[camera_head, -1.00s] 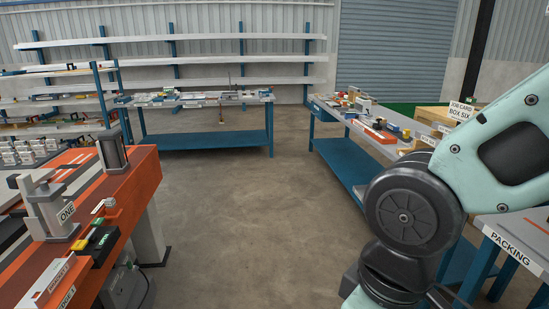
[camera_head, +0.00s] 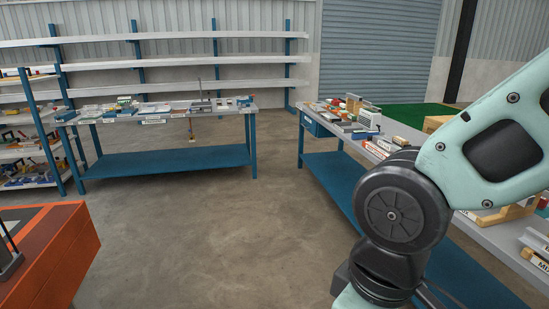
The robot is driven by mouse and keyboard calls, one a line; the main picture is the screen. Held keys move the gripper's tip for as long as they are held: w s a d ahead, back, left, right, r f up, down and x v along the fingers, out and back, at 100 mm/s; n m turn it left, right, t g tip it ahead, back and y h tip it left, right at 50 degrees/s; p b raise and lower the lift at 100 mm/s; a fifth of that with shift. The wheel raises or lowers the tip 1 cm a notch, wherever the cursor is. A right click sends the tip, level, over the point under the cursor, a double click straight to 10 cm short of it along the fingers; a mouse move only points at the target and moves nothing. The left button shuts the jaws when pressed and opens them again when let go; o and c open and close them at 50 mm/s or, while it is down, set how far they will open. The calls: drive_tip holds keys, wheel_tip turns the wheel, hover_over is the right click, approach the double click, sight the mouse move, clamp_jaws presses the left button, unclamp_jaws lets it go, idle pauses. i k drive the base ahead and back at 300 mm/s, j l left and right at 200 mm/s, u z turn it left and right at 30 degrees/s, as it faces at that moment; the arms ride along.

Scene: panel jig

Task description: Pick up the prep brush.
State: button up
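I cannot make out the prep brush in the head view. Small items crowd the far bench (camera_head: 130,120) at the back left and the right-hand bench (camera_head: 440,162), too small to tell apart at this distance. My arm fills the right side of the picture and hides part of the right-hand bench. My gripper is outside the view.
An orange jig table (camera_head: 60,262) stands at the lower left. Open concrete floor (camera_head: 215,225) lies between it and the benches. Long wall racks (camera_head: 180,62) run behind the far bench. A shelf unit (camera_head: 28,145) stands at the far left.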

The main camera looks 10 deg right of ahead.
sight(400, 142)
drive_tip(key=i+l+z, duration=0.3)
drive_tip(key=i, duration=0.2)
drive_tip(key=i+z, duration=0.35)
drive_tip(key=i, duration=0.15)
drive_tip(key=i+l+z, duration=0.25)
drive_tip(key=i+z, duration=0.2)
drive_tip(key=z, duration=0.45)
drive_tip(key=i+j+z, duration=0.15)
drive_tip(key=z, duration=0.15)
drive_tip(key=i+j+z, duration=0.1)
drive_tip(key=j+z, duration=0.15)
drive_tip(key=i+j, duration=0.15)
drive_tip(key=j, duration=0.35)
drive_tip(key=i+j, duration=0.15)
drive_tip(key=j, duration=0.35)
drive_tip(key=i+j, duration=0.15)
drive_tip(key=j, duration=0.35)
drive_tip(key=i+j, duration=0.15)
drive_tip(key=j, duration=0.35)
drive_tip(key=i+j, duration=0.15)
drive_tip(key=j, duration=0.35)
drive_tip(key=i+j, duration=0.15)
drive_tip(key=j, duration=0.35)
drive_tip(key=i+j, duration=0.15)
drive_tip(key=j, duration=0.35)
drive_tip(key=i+j, duration=0.2)
drive_tip(key=j, duration=0.3)
